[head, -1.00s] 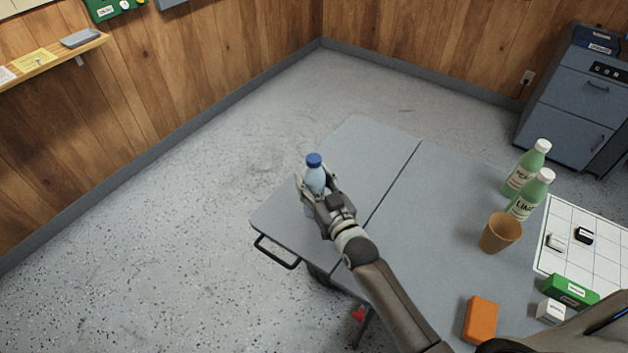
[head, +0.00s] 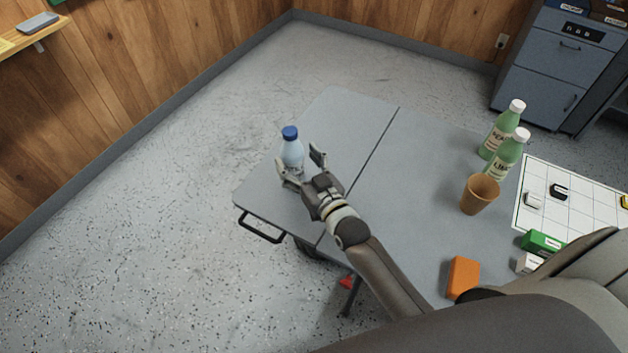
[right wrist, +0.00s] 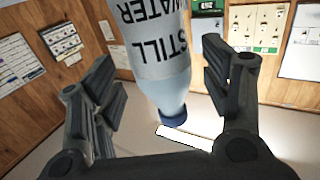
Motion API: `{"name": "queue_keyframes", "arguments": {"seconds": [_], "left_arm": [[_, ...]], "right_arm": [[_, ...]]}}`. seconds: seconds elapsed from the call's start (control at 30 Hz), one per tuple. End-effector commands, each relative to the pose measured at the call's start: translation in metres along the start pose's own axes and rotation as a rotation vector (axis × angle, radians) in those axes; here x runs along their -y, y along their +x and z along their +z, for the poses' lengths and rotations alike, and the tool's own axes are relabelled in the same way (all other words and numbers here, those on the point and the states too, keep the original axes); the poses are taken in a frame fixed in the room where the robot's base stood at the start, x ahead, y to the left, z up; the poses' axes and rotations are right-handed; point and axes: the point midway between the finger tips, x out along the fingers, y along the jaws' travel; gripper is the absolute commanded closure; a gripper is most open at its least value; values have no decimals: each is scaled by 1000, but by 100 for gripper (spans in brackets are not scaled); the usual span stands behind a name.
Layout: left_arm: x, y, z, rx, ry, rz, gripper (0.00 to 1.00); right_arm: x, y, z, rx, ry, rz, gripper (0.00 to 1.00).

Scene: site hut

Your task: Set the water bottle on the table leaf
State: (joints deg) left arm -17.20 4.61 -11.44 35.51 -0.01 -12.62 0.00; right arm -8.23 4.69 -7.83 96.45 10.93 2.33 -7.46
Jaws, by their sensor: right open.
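The water bottle (head: 291,150) is clear pale blue with a blue cap and stands upright on the table leaf (head: 335,115), the left section beyond the seam. In the right wrist view the bottle (right wrist: 158,60) shows upside down, its label reading "STILL WATER". My right gripper (head: 303,164) is open. Its fingers are spread on either side of the bottle and just short of it, with a gap to the bottle in the wrist view. The bottle's base is partly hidden by a finger. My left gripper is not in view.
On the main table top (head: 400,200) stand two green bottles (head: 503,153), a brown cup (head: 480,194) and an orange block (head: 463,277). A white grid sheet (head: 575,195) with small boxes lies at the right. The leaf around the bottle is clear.

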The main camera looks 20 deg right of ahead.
Motion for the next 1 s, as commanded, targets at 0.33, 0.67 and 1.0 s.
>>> {"name": "queue_keyframes", "arguments": {"seconds": [0.33,0.67,1.0], "left_arm": [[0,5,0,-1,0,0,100],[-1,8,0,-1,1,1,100],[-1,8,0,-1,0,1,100]], "right_arm": [[0,-63,1,2,1,0,30],[0,-90,0,0,0,0,30],[0,-91,0,0,0,0,30]]}}
